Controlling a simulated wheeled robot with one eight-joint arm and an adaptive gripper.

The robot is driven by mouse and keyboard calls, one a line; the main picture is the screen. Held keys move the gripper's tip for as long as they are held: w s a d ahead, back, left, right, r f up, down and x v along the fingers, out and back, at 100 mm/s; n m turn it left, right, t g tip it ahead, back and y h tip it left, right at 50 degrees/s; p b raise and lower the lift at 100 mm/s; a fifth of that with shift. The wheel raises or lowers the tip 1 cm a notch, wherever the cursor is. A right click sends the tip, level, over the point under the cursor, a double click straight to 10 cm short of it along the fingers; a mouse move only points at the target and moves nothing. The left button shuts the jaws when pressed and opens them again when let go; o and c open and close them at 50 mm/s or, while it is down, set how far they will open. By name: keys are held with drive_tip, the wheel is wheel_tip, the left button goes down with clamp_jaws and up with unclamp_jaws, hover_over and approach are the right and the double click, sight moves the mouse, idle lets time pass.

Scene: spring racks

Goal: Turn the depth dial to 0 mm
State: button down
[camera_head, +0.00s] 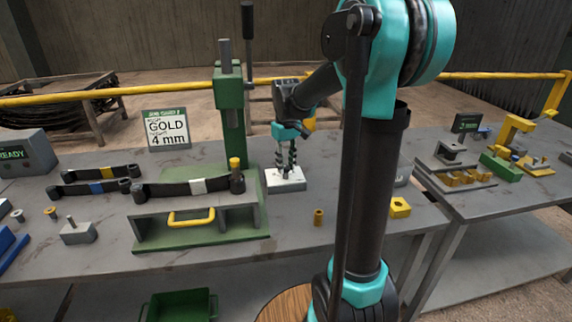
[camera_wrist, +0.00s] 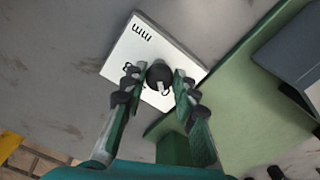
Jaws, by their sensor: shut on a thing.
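The depth dial is a round dark knob (camera_wrist: 158,76) on a white marked plate (camera_wrist: 128,42), seen in the wrist view. The plate shows "mm" upside down, and other marks are partly hidden by my fingers. In the head view the white plate (camera_head: 286,183) sits on the bench right of the green press (camera_head: 231,110). My gripper (camera_head: 286,163) points down over it. In the wrist view my gripper (camera_wrist: 160,82) has a finger on each side of the knob and is shut on it. The dial's setting is not readable.
Leaf springs (camera_head: 190,187) lie on the press stand and bench. A brass piece (camera_head: 318,217) and a yellow block (camera_head: 400,207) stand right of the plate. A second bench (camera_head: 480,200) with fixtures is at the right.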

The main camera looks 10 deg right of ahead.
sight(286, 167)
drive_tip(key=c, duration=1.2)
unclamp_jaws()
drive_tip(key=shift+r, duration=0.1)
wheel_tip(286, 167, up, 12)
drive_tip(key=shift+f, duration=0.1)
drive_tip(key=shift+s, duration=0.1)
